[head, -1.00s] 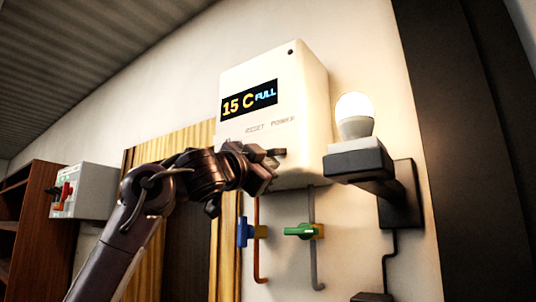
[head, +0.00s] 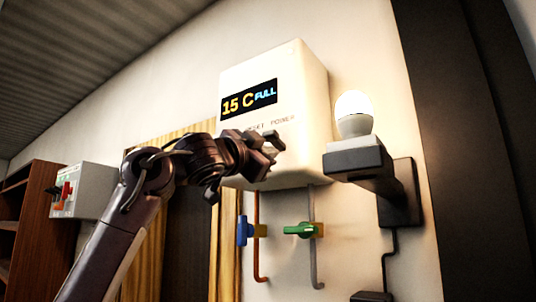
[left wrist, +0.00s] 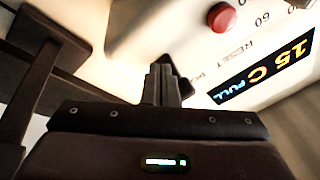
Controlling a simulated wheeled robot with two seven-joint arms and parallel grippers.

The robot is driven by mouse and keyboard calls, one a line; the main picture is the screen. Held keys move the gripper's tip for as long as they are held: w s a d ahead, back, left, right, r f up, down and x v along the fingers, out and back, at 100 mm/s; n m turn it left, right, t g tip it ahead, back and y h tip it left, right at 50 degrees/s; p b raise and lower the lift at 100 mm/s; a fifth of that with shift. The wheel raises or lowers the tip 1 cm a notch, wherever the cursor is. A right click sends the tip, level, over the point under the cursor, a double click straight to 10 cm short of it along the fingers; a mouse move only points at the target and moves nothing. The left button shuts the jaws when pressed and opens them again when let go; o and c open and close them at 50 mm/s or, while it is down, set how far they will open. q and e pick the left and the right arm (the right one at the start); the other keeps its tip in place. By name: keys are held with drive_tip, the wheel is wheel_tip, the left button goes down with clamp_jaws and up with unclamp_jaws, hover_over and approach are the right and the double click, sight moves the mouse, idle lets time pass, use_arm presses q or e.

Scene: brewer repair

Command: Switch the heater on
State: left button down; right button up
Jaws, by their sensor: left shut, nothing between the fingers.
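The heater (head: 300,90) is a white wall box with a display (head: 249,97) reading "15 C FULL". RESET and POWER labels are printed below it. My left gripper (head: 274,149) is in front of its lower part, fingers shut and empty. In the left wrist view the shut fingers (left wrist: 161,84) are beside a dark part (left wrist: 181,78) near the partly covered POWER label; I cannot tell whether they touch. A red button (left wrist: 221,17) and the display (left wrist: 264,72) also show there. The gripper hides part of the heater's lower face. My right gripper is not in view.
A lit bulb (head: 354,110) on a dark wall bracket (head: 360,163) is right of the heater. Pipes with a blue valve (head: 242,231) and a green valve (head: 300,230) hang below. A grey box with red parts (head: 82,190) and a brown shelf (head: 30,225) are at left.

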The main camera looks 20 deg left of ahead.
use_arm(q)
drive_tip(key=r+b+v, duration=0.2)
drive_tip(key=b+v, duration=0.2)
drive_tip(key=v, duration=0.5)
drive_tip(key=shift+s+a+b, duration=0.15)
drive_tip(key=shift+s+b, duration=0.15)
drive_tip(key=shift+s, duration=0.2)
drive_tip(key=shift+f, duration=0.2)
